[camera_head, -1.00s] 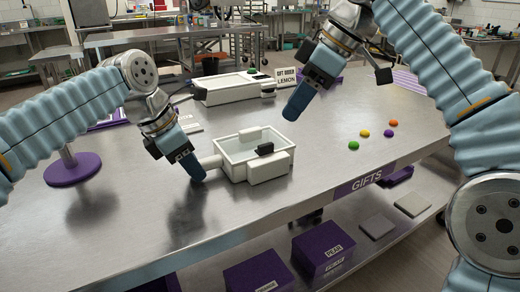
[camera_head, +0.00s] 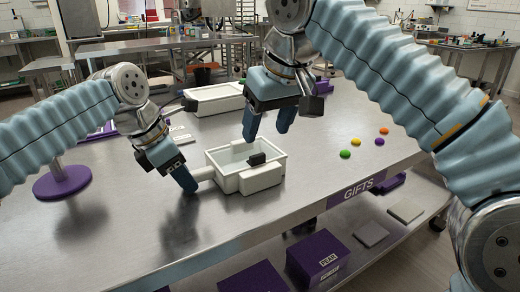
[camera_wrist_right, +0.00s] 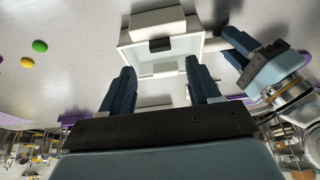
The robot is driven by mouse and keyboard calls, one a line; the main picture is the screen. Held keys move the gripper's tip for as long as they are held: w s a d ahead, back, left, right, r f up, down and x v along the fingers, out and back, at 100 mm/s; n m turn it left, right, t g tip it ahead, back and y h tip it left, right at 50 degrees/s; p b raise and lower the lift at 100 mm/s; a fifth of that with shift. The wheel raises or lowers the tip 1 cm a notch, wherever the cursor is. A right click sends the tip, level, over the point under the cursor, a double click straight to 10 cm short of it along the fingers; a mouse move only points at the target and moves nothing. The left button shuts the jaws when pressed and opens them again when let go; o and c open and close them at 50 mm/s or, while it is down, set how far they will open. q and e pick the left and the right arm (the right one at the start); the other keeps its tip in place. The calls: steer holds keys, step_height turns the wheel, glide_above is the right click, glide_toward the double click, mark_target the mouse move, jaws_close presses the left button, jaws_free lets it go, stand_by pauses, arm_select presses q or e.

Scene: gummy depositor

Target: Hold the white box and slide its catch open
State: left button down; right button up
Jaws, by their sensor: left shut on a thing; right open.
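The white box (camera_head: 262,182) stands on the steel table, its light inner side facing up. A black catch (camera_head: 257,159) sits at its front rim; it also shows in the right wrist view (camera_wrist_right: 160,45). My left gripper (camera_head: 188,184) is shut on the stub handle (camera_head: 204,173) at the box's left side. My right gripper (camera_head: 266,136) is open and empty, fingers down, above the back part of the box. In the right wrist view the box (camera_wrist_right: 158,18) lies beyond and between its two open fingers, apart from them.
A second white box (camera_head: 213,100) stands behind, partly hidden by my right gripper. Green (camera_head: 345,154), yellow (camera_head: 355,142), purple (camera_head: 379,142) and orange (camera_head: 384,131) gummies lie to the right. A purple round stand (camera_head: 62,181) is at left. The table front is clear.

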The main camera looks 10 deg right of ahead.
mark_target(258, 156)
steer(key=x, duration=0.7)
steer(key=shift+c, duration=0.4)
